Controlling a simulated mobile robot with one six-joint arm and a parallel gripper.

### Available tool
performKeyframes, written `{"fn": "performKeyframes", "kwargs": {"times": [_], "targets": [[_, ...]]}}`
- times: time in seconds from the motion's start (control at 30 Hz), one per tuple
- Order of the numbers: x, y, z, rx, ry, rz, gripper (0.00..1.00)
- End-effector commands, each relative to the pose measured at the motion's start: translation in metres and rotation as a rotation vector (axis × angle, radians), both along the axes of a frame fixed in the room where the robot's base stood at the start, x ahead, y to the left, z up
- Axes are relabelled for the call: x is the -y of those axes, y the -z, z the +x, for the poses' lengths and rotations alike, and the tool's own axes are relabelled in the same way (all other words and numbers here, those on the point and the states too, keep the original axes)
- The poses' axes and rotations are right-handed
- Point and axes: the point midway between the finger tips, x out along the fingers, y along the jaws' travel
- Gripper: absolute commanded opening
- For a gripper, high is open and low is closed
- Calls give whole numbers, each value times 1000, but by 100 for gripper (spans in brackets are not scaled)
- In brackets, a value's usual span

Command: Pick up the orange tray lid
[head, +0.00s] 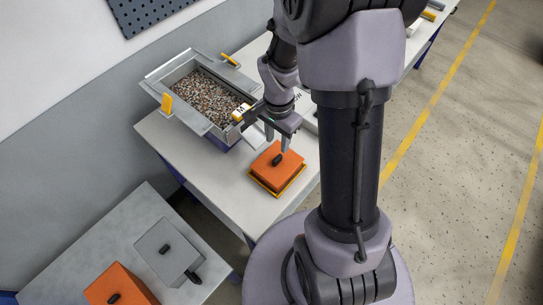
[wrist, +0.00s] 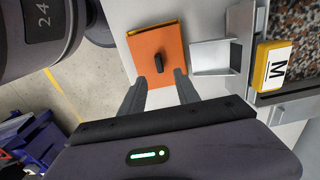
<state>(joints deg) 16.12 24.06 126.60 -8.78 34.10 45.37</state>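The orange tray lid (head: 272,166) is a flat square with a black knob (head: 278,160) at its middle. It lies on a yellow-edged base on the grey table. In the wrist view the lid (wrist: 145,48) and its knob (wrist: 159,62) lie just beyond my fingertips. My gripper (head: 277,143) hangs above the lid, fingers pointing down at it. In the wrist view my gripper (wrist: 160,80) has its two fingers spread apart with nothing between them, the knob lying beyond the gap.
A metal trough (head: 158,84) full of mixed granules stands behind the lid, with a yellow tag marked M (head: 240,112) at its corner. A second table (head: 75,262) at lower left carries a grey lid (head: 160,250) and another orange block (head: 112,287) with black knobs.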

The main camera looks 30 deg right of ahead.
Motion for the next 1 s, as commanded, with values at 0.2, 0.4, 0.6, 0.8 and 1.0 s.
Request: {"fn": "performKeyframes", "kwargs": {"times": [0.2, 0.4, 0.6, 0.8, 1.0], "targets": [[0, 41, 0, 0, -2, 1, 38], [5, 79, -5, -2, 0, 2, 38], [4, 94, -4, 2, -2, 1, 38], [4, 93, -4, 2, -2, 1, 28], [4, 93, -4, 2, -2, 1, 0]]}}
